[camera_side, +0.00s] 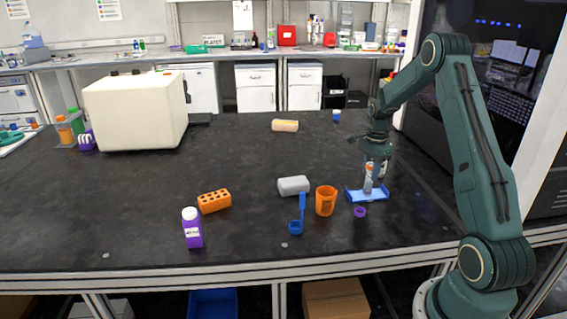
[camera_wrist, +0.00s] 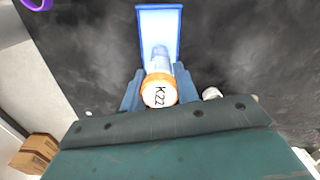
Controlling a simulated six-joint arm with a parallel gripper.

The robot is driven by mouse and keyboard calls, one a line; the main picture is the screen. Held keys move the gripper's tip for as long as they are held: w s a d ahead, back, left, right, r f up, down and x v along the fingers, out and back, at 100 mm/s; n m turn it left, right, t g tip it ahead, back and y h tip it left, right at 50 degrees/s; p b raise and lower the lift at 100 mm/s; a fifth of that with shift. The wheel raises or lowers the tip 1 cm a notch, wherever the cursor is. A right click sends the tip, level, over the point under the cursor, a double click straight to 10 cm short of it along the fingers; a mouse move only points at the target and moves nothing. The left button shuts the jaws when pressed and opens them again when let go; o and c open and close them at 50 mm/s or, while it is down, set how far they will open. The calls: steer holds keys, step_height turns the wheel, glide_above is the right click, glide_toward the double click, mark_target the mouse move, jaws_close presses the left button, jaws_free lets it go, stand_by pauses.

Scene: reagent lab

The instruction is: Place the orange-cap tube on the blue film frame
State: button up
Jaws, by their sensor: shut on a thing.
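The orange-cap tube (camera_side: 368,184) is clear with a white-topped orange cap. My gripper (camera_side: 374,167) is shut on it near the cap and holds it about upright. In the wrist view the cap (camera_wrist: 159,91) reads K22 and sits between the fingers of my gripper (camera_wrist: 160,88). The blue film frame (camera_side: 356,195) lies flat on the black bench, and the tube's lower end shows over it. In the wrist view the frame (camera_wrist: 174,22) extends beyond the tube. I cannot tell whether the tube's bottom touches the frame.
An orange cup (camera_side: 326,201), a blue scoop-like item (camera_side: 296,227) and a purple ring (camera_side: 360,212) are left of or in front of the frame.

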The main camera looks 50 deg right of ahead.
steer(key=shift+f, duration=0.15)
steer(key=o, duration=0.9)
steer(key=shift+o, duration=0.2)
step_height(320, 180, up, 12)
steer(key=shift+r, duration=0.2)
stand_by(0.4)
